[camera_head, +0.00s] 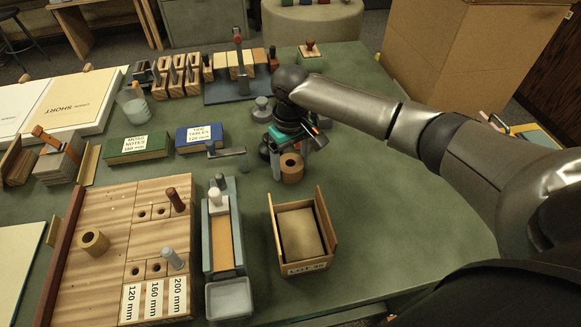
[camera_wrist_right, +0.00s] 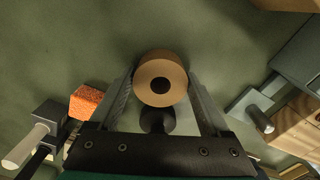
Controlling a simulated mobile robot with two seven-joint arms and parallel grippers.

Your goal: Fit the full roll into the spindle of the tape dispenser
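The full roll (camera_head: 291,168), a tan ring with a dark hole, has its hole facing up, near the middle of the green table. In the right wrist view the roll (camera_wrist_right: 160,80) lies at the fingertips. My right gripper (camera_head: 284,156) is over it with fingers spread, one each side; contact cannot be told. A low grey fixture (camera_head: 230,153), left of the roll, may be the tape dispenser; its spindle is not clear. My left gripper is not in view.
A wooden box (camera_head: 274,236) stands in front of the roll, beside a long blue-grey trough (camera_head: 236,206). Green (camera_head: 139,148) and blue (camera_head: 199,136) boxes lie left. A wooden board (camera_head: 106,282) fills the front left. The table right of the wooden box is clear.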

